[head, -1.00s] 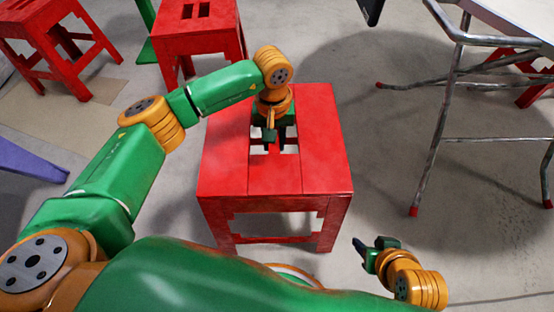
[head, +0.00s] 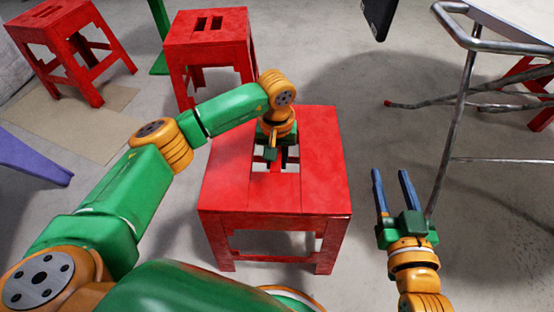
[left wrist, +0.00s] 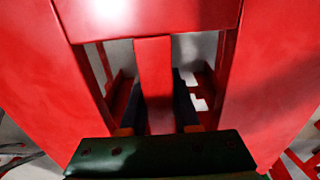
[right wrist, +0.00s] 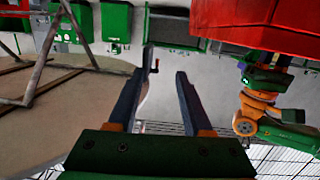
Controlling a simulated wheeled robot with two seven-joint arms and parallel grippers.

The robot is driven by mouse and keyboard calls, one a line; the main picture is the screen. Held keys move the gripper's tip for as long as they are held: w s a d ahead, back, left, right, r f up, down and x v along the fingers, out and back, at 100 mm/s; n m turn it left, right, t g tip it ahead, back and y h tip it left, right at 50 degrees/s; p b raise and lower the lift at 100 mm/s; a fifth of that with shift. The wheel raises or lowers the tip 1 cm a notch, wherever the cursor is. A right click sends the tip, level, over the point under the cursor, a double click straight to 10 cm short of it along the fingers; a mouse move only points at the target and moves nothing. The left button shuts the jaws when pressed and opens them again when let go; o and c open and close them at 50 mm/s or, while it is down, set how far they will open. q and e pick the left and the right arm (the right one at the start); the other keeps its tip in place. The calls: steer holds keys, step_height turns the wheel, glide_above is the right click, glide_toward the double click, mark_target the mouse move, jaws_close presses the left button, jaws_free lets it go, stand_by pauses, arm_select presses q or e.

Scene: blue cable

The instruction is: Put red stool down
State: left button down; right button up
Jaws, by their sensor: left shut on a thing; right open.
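The red stool (head: 325,170) stands upright in the middle of the head view, with two slots and a bar in its seat. My left gripper (head: 277,158) reaches down from above into the slots. In the left wrist view its fingers (left wrist: 157,100) are shut on the stool's centre bar (left wrist: 153,70), one on each side. I cannot tell whether the stool's feet touch the floor. My right gripper (head: 392,178) is open and empty, to the right of the stool. In the right wrist view its fingers (right wrist: 165,68) are apart, with the stool (right wrist: 240,18) at upper right.
Two other red stools stand behind, one at far left (head: 75,45) and one nearer the middle (head: 205,50). A metal-framed table (head: 465,80) stands at right, close to my right gripper. A purple leg-like piece (head: 35,160) is at left. Grey floor (head: 345,85) is clear behind the stool.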

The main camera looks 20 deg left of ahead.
steer(key=shift+r, duration=0.3)
arm_select(q)
steer(key=c, duration=0.6)
jaws_free()
steer(key=shift+c, duration=0.2)
step_height(320, 180, up, 4)
steer(key=shift+r+p, duration=0.15)
steer(key=shift+p, duration=0.7)
step_height(320, 180, up, 6)
steer(key=shift+f+p, duration=0.1)
steer(key=shift+p, duration=0.9)
steer(key=shift+r+p, duration=0.35)
steer(key=shift+r, duration=0.6)
arm_select(e)
steer(key=s+d+f+g+h, duration=0.1)
steer(key=s+d+f+g, duration=0.1)
steer(key=s+f+g, duration=0.4)
steer(key=s+d+f+g+h, duration=0.2)
steer(key=s+f+g, duration=0.5)
steer(key=f, duration=0.5)
steer(key=shift+s+d+f+m, duration=0.15)
steer(key=shift+s+d+m, duration=0.3)
steer(key=shift+s, duration=0.45)
